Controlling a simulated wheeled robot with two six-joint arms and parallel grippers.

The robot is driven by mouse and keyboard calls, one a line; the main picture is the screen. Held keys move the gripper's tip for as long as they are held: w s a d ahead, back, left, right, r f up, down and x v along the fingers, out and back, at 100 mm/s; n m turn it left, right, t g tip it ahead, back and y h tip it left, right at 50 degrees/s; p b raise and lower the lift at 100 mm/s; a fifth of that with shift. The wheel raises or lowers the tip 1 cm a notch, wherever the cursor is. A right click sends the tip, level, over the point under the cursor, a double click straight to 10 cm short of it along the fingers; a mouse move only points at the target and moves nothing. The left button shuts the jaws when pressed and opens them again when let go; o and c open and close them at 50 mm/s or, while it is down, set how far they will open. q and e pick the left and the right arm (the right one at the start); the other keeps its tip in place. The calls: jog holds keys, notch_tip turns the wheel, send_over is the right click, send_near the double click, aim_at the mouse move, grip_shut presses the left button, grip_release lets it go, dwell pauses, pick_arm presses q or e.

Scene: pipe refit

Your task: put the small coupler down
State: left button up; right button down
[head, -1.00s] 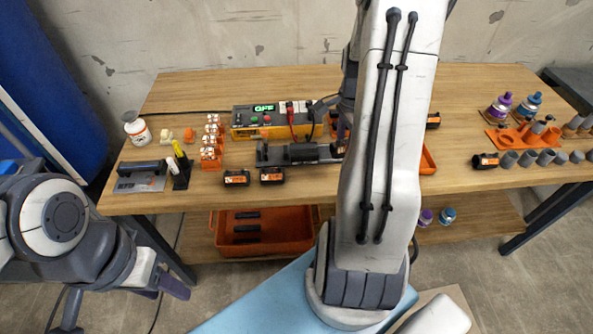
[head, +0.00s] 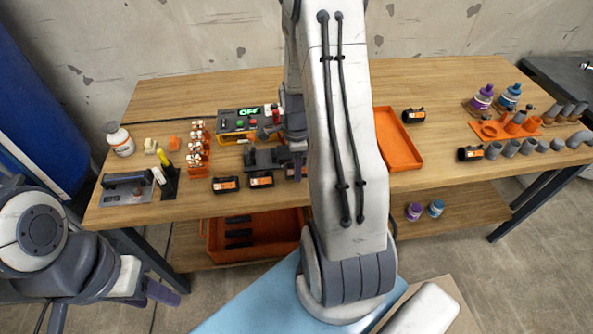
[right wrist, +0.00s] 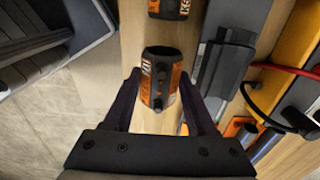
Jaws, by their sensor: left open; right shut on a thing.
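The small coupler (right wrist: 160,78), a short black tube with orange labels, sits between the fingertips of my right gripper (right wrist: 160,85) in the right wrist view. That gripper is shut on it, low over the wooden table near the front edge. Whether the coupler touches the tabletop I cannot tell. My left gripper (head: 160,291) is open and empty, below and in front of the table's left end.
An orange tray (head: 398,140) is right of my arm. The table (head: 350,205) has bare wood further right.

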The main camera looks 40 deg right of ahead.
jog(key=shift+f, duration=1.25)
jog(key=shift+f, duration=0.1)
jog(key=shift+f, duration=0.15)
jog(key=shift+c, duration=1)
grip_release()
jog(key=shift+r, duration=0.2)
